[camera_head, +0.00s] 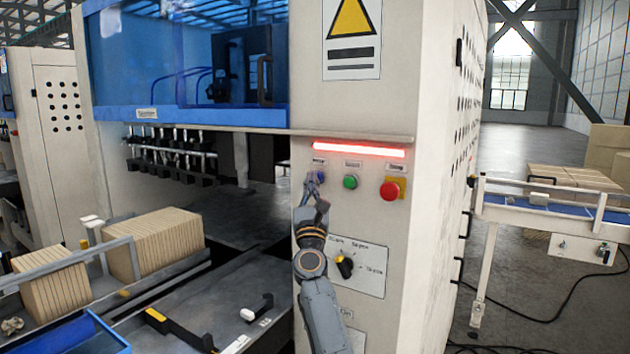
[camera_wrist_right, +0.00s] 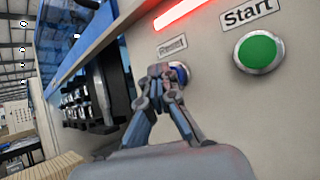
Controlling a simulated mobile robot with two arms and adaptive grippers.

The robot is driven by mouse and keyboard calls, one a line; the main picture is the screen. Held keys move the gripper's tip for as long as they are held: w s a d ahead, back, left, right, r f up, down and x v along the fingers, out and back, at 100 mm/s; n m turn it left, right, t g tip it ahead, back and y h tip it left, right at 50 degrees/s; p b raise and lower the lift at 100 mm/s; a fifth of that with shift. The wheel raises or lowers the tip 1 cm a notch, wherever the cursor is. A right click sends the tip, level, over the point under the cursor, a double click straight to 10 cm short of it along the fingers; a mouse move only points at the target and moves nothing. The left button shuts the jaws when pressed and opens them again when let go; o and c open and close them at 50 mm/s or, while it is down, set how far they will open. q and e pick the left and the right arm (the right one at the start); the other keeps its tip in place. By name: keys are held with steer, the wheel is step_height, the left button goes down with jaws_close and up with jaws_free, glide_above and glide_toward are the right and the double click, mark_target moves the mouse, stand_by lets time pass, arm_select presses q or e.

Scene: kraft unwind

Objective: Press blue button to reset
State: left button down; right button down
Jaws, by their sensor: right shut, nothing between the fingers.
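The blue button (camera_head: 321,177) is on the white machine panel (camera_head: 420,260), at the left of a row of buttons. In the right wrist view the blue button (camera_wrist_right: 181,75) shows partly behind my fingers, under a label reading "Reset". My right gripper (camera_head: 313,185) is shut and empty, with its fingertips right in front of the blue button. In the right wrist view the fingertips (camera_wrist_right: 160,72) overlap the button's left part. I cannot tell whether they touch it. My left gripper is not in view.
A green button (camera_head: 350,182) labelled "Start" and a red button (camera_head: 389,190) on a yellow plate sit to the right. A lit red bar (camera_head: 358,149) is above. A selector knob (camera_head: 345,266) is below. Cardboard stacks (camera_head: 155,243) stand at the left.

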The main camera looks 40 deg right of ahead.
steer(key=shift+d, duration=0.2)
steer(key=shift+a, duration=0.1)
stand_by(0.4)
steer(key=shift+s+a+f+p, duration=0.1)
steer(key=shift+s+a+p, duration=0.25)
steer(key=shift+a, duration=0.45)
steer(key=shift+a, duration=0.15)
steer(key=a, duration=0.1)
steer(key=s+a+p, duration=0.1)
steer(key=a, duration=0.2)
steer(key=shift+s+a+p, duration=0.2)
steer(key=shift+s+p, duration=0.2)
stand_by(0.4)
